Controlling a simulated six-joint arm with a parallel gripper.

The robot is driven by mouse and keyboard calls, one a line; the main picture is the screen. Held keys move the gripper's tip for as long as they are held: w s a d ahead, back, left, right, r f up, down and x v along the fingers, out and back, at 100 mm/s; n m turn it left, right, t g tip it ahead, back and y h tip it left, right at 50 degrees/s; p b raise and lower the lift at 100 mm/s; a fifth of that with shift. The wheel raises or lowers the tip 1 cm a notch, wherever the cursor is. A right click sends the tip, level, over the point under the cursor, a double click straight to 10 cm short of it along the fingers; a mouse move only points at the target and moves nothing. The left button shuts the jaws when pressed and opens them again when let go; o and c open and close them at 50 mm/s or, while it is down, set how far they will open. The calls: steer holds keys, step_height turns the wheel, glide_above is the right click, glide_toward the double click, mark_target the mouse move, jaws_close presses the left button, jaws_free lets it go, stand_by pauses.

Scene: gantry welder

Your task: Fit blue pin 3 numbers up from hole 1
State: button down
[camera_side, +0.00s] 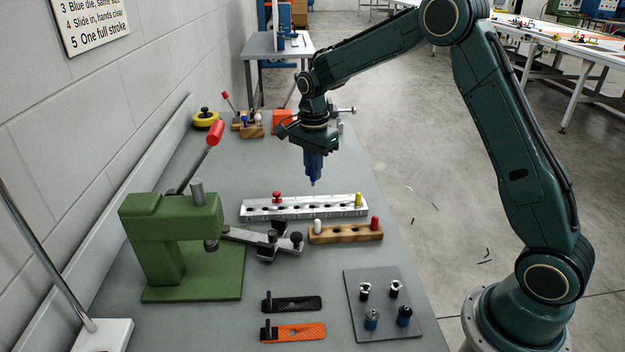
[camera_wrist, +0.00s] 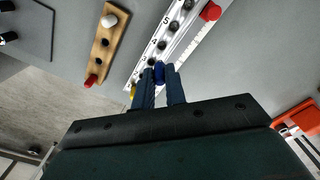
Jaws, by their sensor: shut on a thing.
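My gripper (camera_side: 313,176) points down above the white numbered block (camera_side: 318,212), with its fingers apart from the block. In the wrist view the two fingers are closed on a blue pin (camera_wrist: 159,72), whose end shows between the tips. The block holds a red pin (camera_side: 277,197) toward its left end and a yellow pin (camera_side: 358,199) at its right end. In the wrist view the numbers 3, 4 and 5 can be read beside the block's holes, rising toward the red pin (camera_wrist: 210,11). The yellow pin (camera_wrist: 133,91) is partly hidden by a finger, and hole 1 cannot be made out.
A wooden block (camera_side: 345,236) with a white pin and a red pin stands just in front. A green press (camera_side: 170,245) with a red-knobbed lever is at left. A grey plate (camera_side: 383,318) with several fittings and black and orange straps lie nearer.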

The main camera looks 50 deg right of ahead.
steer(key=shift+w+f, duration=0.25)
steer(key=shift+f, duration=0.2)
steer(key=shift+f, duration=2.5)
steer(key=shift+f, duration=1.15)
steer(key=c, duration=1.4)
jaws_free()
steer(key=shift+o, duration=0.2)
